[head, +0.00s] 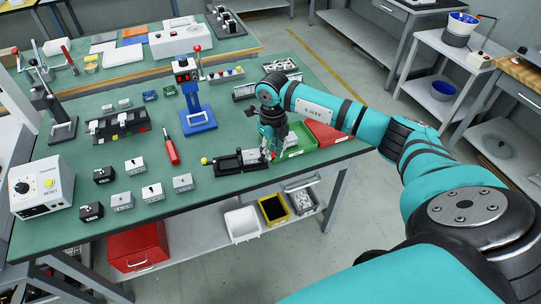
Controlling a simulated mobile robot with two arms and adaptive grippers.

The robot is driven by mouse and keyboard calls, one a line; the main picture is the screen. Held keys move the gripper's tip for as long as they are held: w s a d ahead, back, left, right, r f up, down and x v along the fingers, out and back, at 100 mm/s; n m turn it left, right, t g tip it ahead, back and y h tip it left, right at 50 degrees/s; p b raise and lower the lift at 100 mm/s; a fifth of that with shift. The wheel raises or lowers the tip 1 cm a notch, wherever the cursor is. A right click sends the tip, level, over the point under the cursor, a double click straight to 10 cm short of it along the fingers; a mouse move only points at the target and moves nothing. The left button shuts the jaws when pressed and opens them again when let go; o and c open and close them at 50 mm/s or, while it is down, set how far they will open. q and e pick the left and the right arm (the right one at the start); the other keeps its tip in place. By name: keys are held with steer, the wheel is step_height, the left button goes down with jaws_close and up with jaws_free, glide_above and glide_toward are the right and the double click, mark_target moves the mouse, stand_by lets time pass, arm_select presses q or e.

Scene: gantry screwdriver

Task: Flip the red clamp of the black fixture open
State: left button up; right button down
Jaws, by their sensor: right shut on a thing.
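The black fixture (231,163) lies near the front edge of the green table, with a pale block at its right part and a yellow knob (206,161) at its left end. My right gripper (268,152) points down at the fixture's right end and is shut on the red clamp there. The gripper hides most of the clamp, so its angle cannot be made out. My left gripper is not in view.
A green bin (299,150) and a red bin (327,138) stand just right of my gripper. A red-handled screwdriver (171,151) lies left of the fixture, beside a blue stand (197,121). Several small grey boxes and a white control box (42,188) stand further left.

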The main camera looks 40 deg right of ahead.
steer(key=n+b, duration=0.1)
steer(key=n, duration=0.2)
steer(key=d+n+b, duration=0.1)
steer(key=shift+w+f+n+b, duration=0.1)
steer(key=shift+w+n+b, duration=0.2)
steer(key=shift+w+b, duration=0.05)
steer(key=shift+w+d+n+b, duration=0.2)
steer(key=shift+n+b, duration=0.3)
steer(key=shift+n, duration=0.6)
steer(key=shift+w+d+n+b, duration=0.15)
steer(key=shift+n+b, duration=0.35)
steer(key=shift+n, duration=0.6)
steer(key=shift+w+a, duration=0.1)
steer(key=c, duration=1.2)
jaws_free()
steer(key=shift+c, duration=0.2)
steer(key=shift+r, duration=0.35)
step_height(320, 180, up, 12)
steer(key=shift+f, duration=0.2)
